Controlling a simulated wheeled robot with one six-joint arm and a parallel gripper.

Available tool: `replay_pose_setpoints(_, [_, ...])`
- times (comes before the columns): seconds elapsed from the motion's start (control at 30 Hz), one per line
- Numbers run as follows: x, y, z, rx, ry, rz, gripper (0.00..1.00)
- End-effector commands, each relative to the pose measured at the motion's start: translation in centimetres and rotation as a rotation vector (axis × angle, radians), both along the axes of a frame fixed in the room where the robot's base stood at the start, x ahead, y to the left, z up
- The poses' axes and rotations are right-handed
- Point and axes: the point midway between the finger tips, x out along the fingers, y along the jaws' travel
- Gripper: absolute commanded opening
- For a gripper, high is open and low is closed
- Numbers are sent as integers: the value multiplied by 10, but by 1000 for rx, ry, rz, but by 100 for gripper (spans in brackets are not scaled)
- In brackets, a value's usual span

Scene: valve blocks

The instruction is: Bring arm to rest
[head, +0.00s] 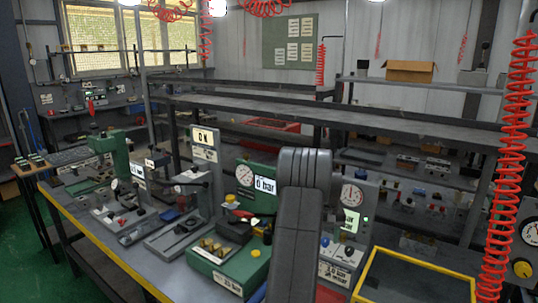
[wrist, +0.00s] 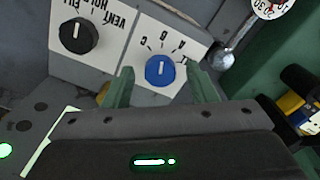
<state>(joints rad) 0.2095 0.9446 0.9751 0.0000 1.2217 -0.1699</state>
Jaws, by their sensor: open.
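My gripper (wrist: 160,68) shows in the wrist view with its two green fingers apart and nothing between them that it holds. A blue knob (wrist: 160,71) with a white pointer lies in line with the gap between the fingertips, on a white plate lettered A, B, C. I cannot tell how far the fingertips are from it. A black knob (wrist: 79,36) on another white plate is up and to the left. In the head view my grey arm reaches over the bench at the centre right, and it hides the gripper.
The bench (head: 95,235) has a yellow front edge and carries several valve stations. A green block (head: 233,272) with brass fittings stands left of my arm, a gauge panel (head: 353,196) right of it. A yellow-rimmed tray (head: 415,278) and a red coiled hose (head: 510,150) are at the right.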

Motion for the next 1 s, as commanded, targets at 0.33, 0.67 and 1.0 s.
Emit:
replay_pose_setpoints(0.33, [1,0,18,-1,-4,19,52])
replay_pose_setpoints(0.67, [1,0,82,-1,-5,18,52])
replay_pose_setpoints(1.0, [0,0,129,1,4,19,52])
